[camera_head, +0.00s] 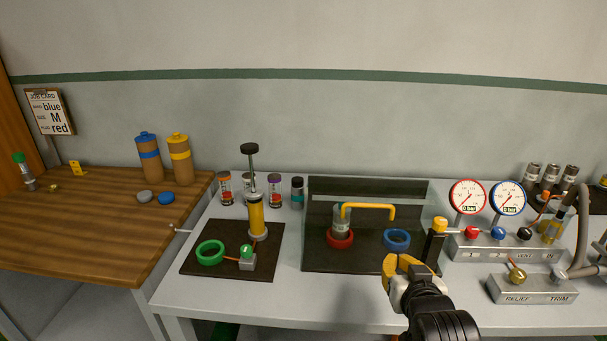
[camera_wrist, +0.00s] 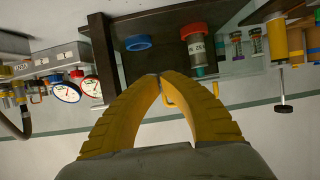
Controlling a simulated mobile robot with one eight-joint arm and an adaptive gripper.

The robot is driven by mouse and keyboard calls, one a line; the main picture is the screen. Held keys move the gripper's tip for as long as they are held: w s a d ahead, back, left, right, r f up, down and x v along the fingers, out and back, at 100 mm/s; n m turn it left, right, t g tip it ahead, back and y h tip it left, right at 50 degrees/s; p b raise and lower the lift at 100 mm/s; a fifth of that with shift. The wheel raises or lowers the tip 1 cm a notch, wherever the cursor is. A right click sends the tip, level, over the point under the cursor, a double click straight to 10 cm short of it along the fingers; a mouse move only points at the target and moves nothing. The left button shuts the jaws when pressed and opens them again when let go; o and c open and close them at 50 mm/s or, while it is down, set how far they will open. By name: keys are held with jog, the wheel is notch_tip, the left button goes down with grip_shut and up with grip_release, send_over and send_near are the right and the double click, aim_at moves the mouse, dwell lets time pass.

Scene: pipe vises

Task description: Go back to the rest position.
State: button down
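A relief block (camera_head: 533,287) is at the front right. A pump (camera_head: 257,215) and green ring (camera_head: 210,253) sit left. Space above the bench is mostly open.

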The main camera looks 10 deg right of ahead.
jog(key=s+a+r+n+g+y, duration=0.1)
jog(key=s+a+n+g+y, duration=0.2)
jog(key=s+a+g, duration=0.3)
jog(key=s+a, duration=0.3)
jog(key=a, duration=0.1)
jog(key=shift+s+a+y, duration=0.3)
dwell(0.4)
